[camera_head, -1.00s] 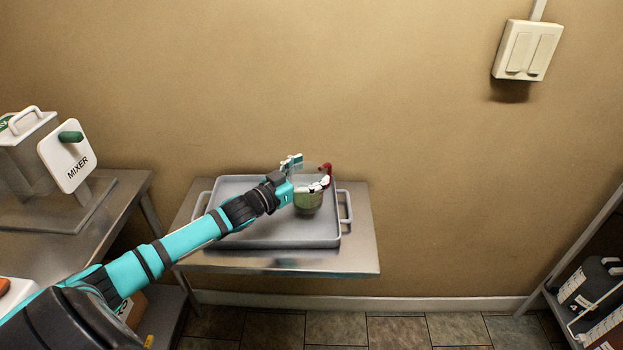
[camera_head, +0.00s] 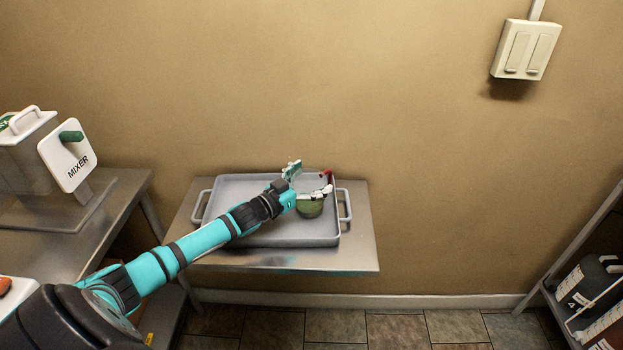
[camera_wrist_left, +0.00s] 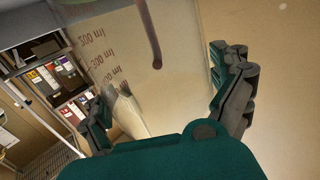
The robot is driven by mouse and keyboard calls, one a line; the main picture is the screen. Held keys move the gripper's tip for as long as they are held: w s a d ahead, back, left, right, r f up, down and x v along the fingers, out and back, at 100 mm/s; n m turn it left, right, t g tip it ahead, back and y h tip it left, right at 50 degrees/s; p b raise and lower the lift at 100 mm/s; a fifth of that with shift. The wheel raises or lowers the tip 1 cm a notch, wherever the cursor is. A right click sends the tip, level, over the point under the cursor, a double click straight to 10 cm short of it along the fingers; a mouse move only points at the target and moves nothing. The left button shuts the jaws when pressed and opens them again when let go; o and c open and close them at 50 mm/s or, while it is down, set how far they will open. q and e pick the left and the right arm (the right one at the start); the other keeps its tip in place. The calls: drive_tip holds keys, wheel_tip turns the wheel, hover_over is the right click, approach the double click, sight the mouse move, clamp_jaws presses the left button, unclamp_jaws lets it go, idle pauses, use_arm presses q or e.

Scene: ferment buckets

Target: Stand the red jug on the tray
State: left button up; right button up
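The jug (camera_head: 310,208) is see-through, with green at its lower part and a bit of red (camera_head: 328,174) at its upper right. It is over the right part of the grey tray (camera_head: 235,238); I cannot tell whether its base touches the tray. My left gripper (camera_head: 306,184) reaches in from the left with one finger on each side of the jug and looks shut on it. In the left wrist view the clear jug wall with red volume marks (camera_wrist_left: 150,70) fills the space between the fingers. My right gripper is not in view.
The tray has two side handles and lies on a small steel table (camera_head: 330,260) against the wall. A mixer (camera_head: 65,155) stands on a bench at the left. A shelf with containers (camera_head: 590,290) is at the lower right. The left part of the tray is clear.

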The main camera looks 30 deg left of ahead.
sight(296, 189)
use_arm(q)
drive_tip(key=shift+r, duration=0.15)
drive_tip(key=v, duration=0.6)
drive_tip(key=shift+s, duration=0.2)
drive_tip(key=shift+s+a+b, duration=0.2)
drive_tip(key=shift+s+b, duration=0.1)
drive_tip(key=shift+s, duration=0.2)
